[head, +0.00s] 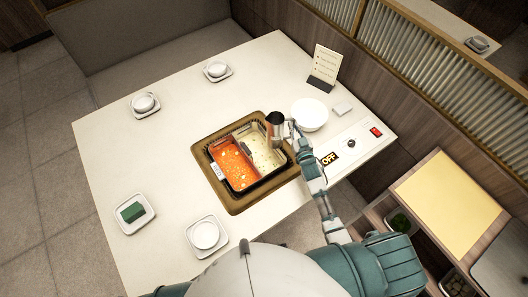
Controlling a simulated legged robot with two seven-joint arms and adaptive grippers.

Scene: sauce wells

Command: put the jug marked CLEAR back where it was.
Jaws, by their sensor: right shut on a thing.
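A grey metal jug (275,126) is held by my right gripper (292,129), which is shut on it. The jug is over the back right of the split pot, by the pale broth (262,158). No CLEAR mark can be read on it, and I cannot tell how far it tilts. The pot's left well holds orange-red broth (233,165). My left gripper is not in view.
A white bowl (310,114) stands just right of my right gripper. A side cart with a yellow top (447,195) is at right.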

